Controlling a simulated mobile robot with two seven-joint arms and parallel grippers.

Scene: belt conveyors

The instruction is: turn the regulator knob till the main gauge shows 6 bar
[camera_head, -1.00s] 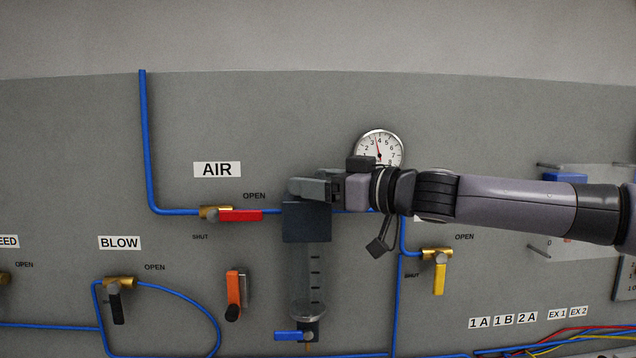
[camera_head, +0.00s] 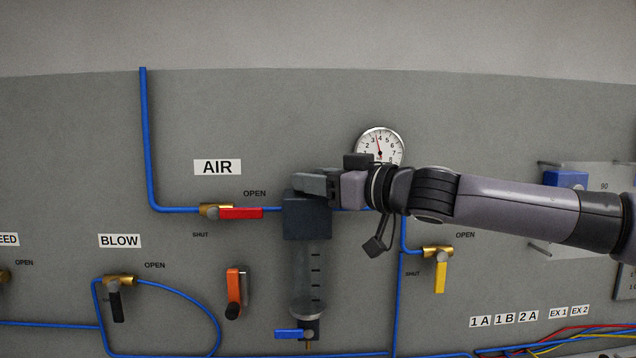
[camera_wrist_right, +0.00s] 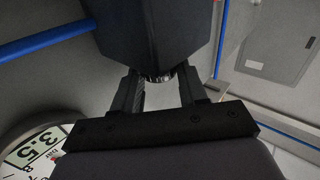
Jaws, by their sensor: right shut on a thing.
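The regulator is a dark block (camera_head: 307,222) on the grey panel with a clear bowl (camera_head: 308,275) below it. Its ridged dark knob (camera_wrist_right: 157,77) shows in the right wrist view, between the two fingers, at the block's end. My right gripper (camera_head: 303,182) is shut on the knob and hides it in the head view. In the right wrist view the gripper (camera_wrist_right: 157,88) has a finger on each side of it. The main gauge (camera_head: 380,146) is white and round, partly covered by my wrist. Its digital window (camera_wrist_right: 39,146) reads 3.5. My left gripper is not in view.
A red-handled valve (camera_head: 240,213) on the blue air pipe is left of the regulator. A yellow-handled valve (camera_head: 440,276) is at right, and a blue drain lever (camera_head: 289,334) is below the bowl. An orange handle (camera_head: 234,292) stands beside the bowl.

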